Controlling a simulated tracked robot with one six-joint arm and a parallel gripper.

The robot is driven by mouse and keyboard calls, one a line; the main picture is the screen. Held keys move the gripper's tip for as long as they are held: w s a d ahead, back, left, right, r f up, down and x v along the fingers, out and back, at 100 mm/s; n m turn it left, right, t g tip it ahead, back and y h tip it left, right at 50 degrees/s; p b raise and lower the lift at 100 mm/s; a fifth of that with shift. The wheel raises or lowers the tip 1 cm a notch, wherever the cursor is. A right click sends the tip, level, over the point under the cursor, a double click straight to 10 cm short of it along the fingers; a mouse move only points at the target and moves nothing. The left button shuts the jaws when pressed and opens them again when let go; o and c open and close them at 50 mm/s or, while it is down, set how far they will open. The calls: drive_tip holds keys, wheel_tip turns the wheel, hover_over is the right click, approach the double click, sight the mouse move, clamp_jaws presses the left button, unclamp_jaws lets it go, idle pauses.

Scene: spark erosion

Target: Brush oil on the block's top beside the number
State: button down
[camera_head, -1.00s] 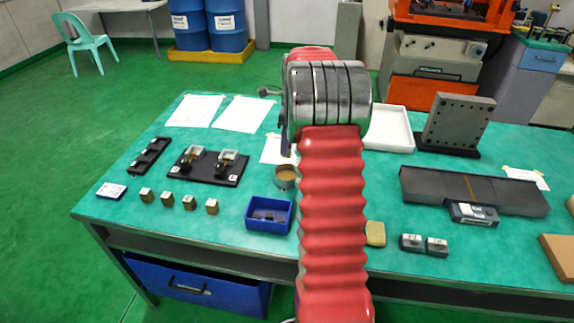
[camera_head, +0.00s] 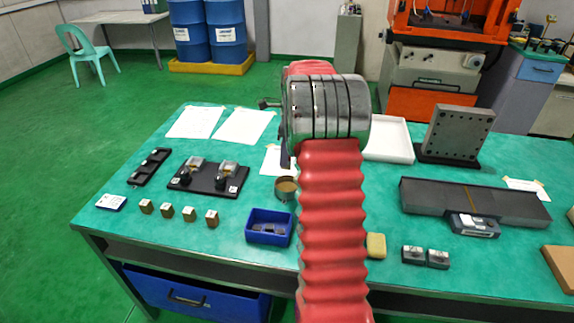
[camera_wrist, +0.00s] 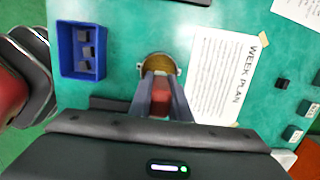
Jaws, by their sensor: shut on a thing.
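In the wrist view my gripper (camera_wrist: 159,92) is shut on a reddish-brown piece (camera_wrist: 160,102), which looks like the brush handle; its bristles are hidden. The fingertips overlap the near rim of a round metal cup (camera_wrist: 158,60) with amber-brown liquid, likely the oil. I cannot tell whether the brush is inside or above it. The cup also shows in the head view (camera_head: 286,190), left of my arm. My gripper is hidden there. Two grey blocks with pale marked tops (camera_head: 413,255) (camera_head: 438,259) stand right of my arm. The numbers are too small to read.
A blue bin (camera_head: 250,238) with dark pieces stands in front of the cup. Several brass-coloured blocks (camera_head: 189,214) and a black fixture (camera_head: 210,192) lie left. A yellow sponge (camera_head: 376,246), grey plate (camera_head: 430,197) and white tray (camera_head: 402,153) are right. Bare green tabletop lies between.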

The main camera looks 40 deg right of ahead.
drive_tip(key=w+a+f+n, duration=0.1)
drive_tip(key=a+n, duration=0.5)
drive_tip(key=a, duration=0.3)
drive_tip(key=w+a+f+n+g, duration=0.1)
drive_tip(key=a+n, duration=0.6)
drive_tip(key=a, duration=0.2)
drive_tip(key=w+a+f+n+g, duration=0.1)
drive_tip(key=w+a+n, duration=0.1)
drive_tip(key=a+n, duration=0.5)
drive_tip(key=shift+a+f, duration=0.2)
drive_tip(key=shift+a, duration=0.5)
drive_tip(key=shift+a+f, duration=0.15)
drive_tip(key=shift+a, duration=0.55)
drive_tip(key=s+a+f+n, duration=0.1)
drive_tip(key=s+a+n, duration=0.1)
drive_tip(key=a+n, duration=0.6)
drive_tip(key=shift+a+f+g+h, duration=0.15)
drive_tip(key=shift+a+g+h, duration=0.2)
drive_tip(key=shift+a, duration=0.4)
drive_tip(key=shift+a, duration=0.1)
